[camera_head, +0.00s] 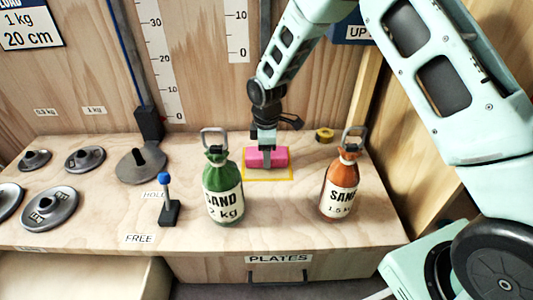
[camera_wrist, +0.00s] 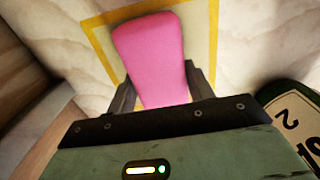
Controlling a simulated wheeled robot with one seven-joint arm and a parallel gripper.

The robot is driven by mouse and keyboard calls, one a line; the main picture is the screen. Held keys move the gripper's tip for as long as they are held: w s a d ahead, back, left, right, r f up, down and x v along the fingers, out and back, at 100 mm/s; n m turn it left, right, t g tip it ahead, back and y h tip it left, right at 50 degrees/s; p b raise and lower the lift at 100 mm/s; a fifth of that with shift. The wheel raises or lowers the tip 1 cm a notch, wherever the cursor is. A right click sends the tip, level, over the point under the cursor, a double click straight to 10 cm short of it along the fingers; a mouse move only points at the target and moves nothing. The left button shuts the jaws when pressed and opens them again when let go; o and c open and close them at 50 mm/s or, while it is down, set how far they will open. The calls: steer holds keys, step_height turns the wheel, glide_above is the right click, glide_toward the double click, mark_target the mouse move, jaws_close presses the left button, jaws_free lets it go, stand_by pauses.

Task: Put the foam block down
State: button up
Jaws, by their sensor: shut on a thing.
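The pink foam block (camera_head: 272,157) is between the fingers of my gripper (camera_head: 265,153), over the yellow-outlined square (camera_head: 268,180) on the wooden bench. In the wrist view the block (camera_wrist: 150,58) fills the space between both dark fingers (camera_wrist: 160,88), and my gripper is shut on it. The yellow outline (camera_wrist: 212,45) shows around and behind the block there. The block looks at or very near the bench surface; I cannot tell whether it touches it.
A green sand bottle (camera_head: 222,187) stands left of the block and an orange sand bottle (camera_head: 340,185) stands to the right. A yellow tape roll (camera_head: 325,134) lies behind. A blue-knobbed lever (camera_head: 167,195) and several grey weight plates (camera_head: 85,158) are on the left.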

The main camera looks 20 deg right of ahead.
steer(key=o, duration=1)
steer(key=shift+f, duration=0.1)
steer(key=shift+c, duration=0.2)
steer(key=r+p, duration=0.1)
steer(key=r, duration=0.2)
steer(key=r+p, duration=0.2)
steer(key=r, duration=0.1)
steer(key=r+p, duration=0.1)
steer(key=r, duration=0.1)
steer(key=shift+s+a+r, duration=0.3)
steer(key=shift+a+r, duration=0.05)
steer(key=shift+r, duration=0.05)
steer(key=s+a+r+m, duration=0.2)
steer(key=s+a+r, duration=0.3)
steer(key=s, duration=0.5)
steer(key=s+a+r+m, duration=0.2)
steer(key=s+a+r, duration=0.1)
steer(key=s+r, duration=0.5)
steer(key=s+d+m, duration=0.1)
steer(key=s, duration=0.6)
steer(key=s+d+r+m, duration=0.1)
steer(key=s, duration=0.7)
steer(key=shift+d+r+m+y, duration=0.25)
steer(key=shift+r+m+y, duration=0.05)
steer(key=shift+m, duration=0.1)
